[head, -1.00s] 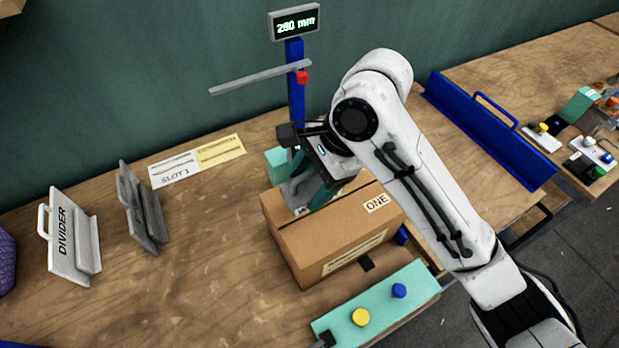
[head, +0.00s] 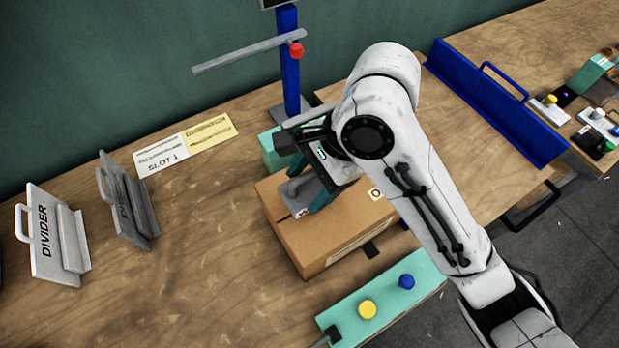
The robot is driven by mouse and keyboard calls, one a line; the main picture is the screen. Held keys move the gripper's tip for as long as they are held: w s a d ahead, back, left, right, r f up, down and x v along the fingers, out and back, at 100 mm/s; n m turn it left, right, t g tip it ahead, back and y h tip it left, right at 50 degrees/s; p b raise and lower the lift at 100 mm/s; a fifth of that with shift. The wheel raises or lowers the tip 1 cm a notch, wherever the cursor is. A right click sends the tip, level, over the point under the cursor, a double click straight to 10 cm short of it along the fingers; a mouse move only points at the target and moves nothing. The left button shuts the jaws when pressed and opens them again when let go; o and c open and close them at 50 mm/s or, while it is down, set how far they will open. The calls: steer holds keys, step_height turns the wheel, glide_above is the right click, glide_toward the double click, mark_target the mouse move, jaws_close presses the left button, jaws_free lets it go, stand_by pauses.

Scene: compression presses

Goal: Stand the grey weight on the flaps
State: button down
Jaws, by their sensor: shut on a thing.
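The cardboard box (head: 318,240) stands on the wooden table with its flaps side up. My gripper (head: 307,192) is over the box top, its teal fingers shut on the grey weight (head: 293,190). The weight is at the left part of the box top, partly hidden by the fingers and my arm. It looks upright and very close to the flaps; I cannot tell whether it touches them. My arm hides the right rear of the box.
A blue post (head: 289,65) with a grey bar (head: 247,53) and red knob stands behind. A teal control panel (head: 385,308) lies in front. Two grey dividers, one here (head: 55,238), stand at left. A blue barrier (head: 495,102) is at right.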

mark_target(314, 187)
steer(key=shift+f+b, duration=1.75)
steer(key=shift+b, duration=0.5)
steer(key=shift+r+p, duration=0.45)
steer(key=shift+p, duration=0.3)
steer(key=shift+f, duration=0.1)
steer(key=shift+f, duration=0.65)
steer(key=shift+c, duration=2.4)
jaws_free()
steer(key=o, duration=0.4)
steer(key=shift+f, duration=0.1)
steer(key=shift+f, duration=0.1)
